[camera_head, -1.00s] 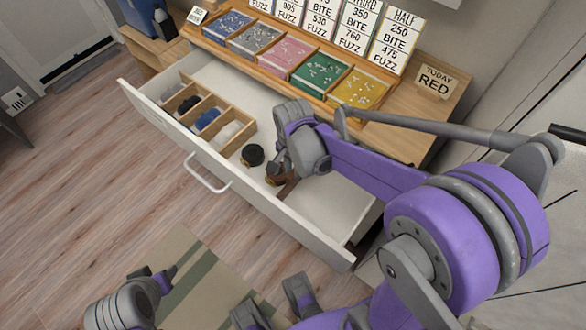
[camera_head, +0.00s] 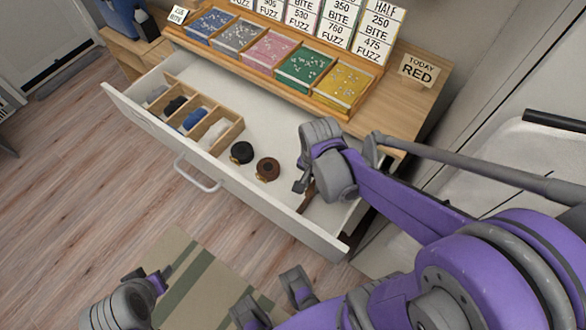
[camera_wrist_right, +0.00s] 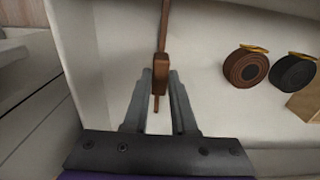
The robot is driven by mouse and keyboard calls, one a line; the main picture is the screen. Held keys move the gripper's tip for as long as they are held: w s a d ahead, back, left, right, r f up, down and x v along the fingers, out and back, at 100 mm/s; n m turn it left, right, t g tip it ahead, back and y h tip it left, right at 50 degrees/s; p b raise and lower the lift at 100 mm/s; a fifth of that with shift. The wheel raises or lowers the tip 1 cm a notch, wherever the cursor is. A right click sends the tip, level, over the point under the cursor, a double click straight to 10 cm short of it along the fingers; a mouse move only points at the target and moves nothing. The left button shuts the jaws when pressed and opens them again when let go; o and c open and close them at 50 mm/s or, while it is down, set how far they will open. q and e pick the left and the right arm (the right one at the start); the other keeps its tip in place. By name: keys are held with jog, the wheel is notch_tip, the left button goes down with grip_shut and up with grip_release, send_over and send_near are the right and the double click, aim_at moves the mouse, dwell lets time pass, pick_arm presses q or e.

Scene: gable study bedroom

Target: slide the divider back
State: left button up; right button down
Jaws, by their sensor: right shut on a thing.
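The divider (camera_wrist_right: 164,40) is a thin brown wooden strip with a thicker block, standing inside the open white drawer (camera_head: 272,205). My right gripper (camera_wrist_right: 160,85) is shut on the divider's block in the right wrist view. In the head view the right gripper (camera_head: 303,182) is down in the right part of the drawer and hides much of the divider (camera_head: 308,203). My left gripper (camera_head: 152,277) is at the lower left, outside the drawer and away from the divider. Whether its fingers are apart is unclear.
A black rolled belt (camera_head: 242,152) and a brown rolled belt (camera_head: 267,169) lie in the drawer, left of the divider. A wooden compartment box (camera_head: 228,136) holds rolled cloths. A tray of coloured bins (camera_head: 343,108) stands above. The drawer floor between belts and divider is clear.

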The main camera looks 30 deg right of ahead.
jog(key=s+d+p, duration=0.1)
jog(key=s+d, duration=0.2)
jog(key=s, duration=0.4)
jog(key=shift+s, duration=0.3)
jog(key=c, duration=0.7)
grip_release()
